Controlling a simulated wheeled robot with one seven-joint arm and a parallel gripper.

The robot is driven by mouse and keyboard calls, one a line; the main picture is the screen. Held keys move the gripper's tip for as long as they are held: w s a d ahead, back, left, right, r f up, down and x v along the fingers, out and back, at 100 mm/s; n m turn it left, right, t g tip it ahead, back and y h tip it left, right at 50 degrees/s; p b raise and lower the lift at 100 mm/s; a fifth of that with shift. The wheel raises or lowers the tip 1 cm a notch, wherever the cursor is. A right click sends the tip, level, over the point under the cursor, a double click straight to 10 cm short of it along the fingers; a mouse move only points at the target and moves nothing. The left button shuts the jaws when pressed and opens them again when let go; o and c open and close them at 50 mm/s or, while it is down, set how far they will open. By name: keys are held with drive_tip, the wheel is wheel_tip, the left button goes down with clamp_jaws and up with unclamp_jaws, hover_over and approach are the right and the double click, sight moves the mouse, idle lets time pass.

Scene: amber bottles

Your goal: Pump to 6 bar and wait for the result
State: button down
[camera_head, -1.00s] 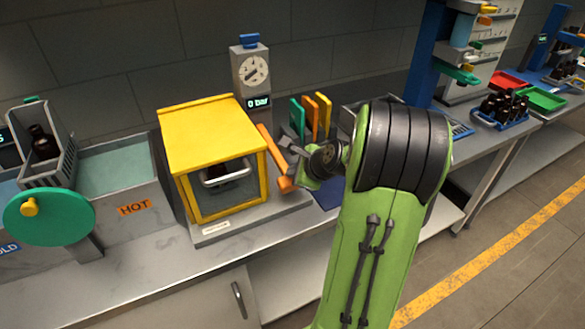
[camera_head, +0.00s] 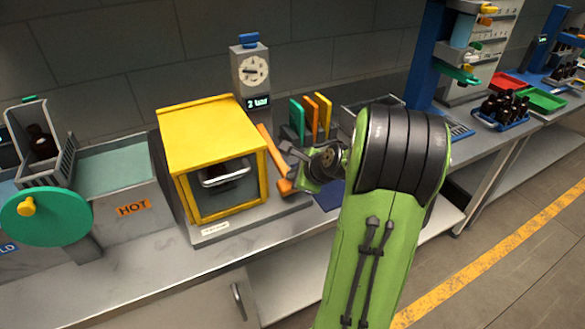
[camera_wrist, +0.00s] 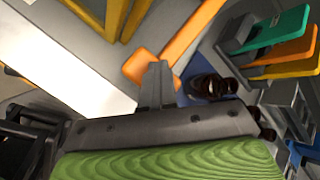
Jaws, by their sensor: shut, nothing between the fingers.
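The yellow pressure chamber (camera_head: 205,135) stands on the bench with its windowed front closed; a wire basket with something dark inside (camera_head: 225,174) shows through the window. The grey gauge (camera_head: 250,70) behind it has a dial and a display (camera_head: 258,102) that reads 2 bar. The orange pump lever (camera_head: 272,155) slopes along the chamber's right side and also shows in the wrist view (camera_wrist: 188,38). My gripper (camera_head: 288,165) is shut and empty, at the lever's lower end. In the wrist view my fingers (camera_wrist: 156,85) are together beside the orange lever end; contact is hard to tell.
To the left are a HOT bath (camera_head: 130,170), a basket with a dark bottle (camera_head: 42,145) and a green wheel (camera_head: 45,217). Green, orange and yellow upright plates (camera_head: 311,117) stand right behind my gripper. Further right are a blue stand (camera_head: 428,55) and a tray of dark bottles (camera_head: 500,108).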

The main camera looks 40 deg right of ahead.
idle(0.4)
drive_tip(key=shift+r+p, duration=3.15)
drive_tip(key=shift+r, duration=0.05)
wheel_tip(320, 180, up, 5)
drive_tip(key=p, duration=0.4)
drive_tip(key=shift+p, duration=0.4)
drive_tip(key=shift+a, duration=0.1)
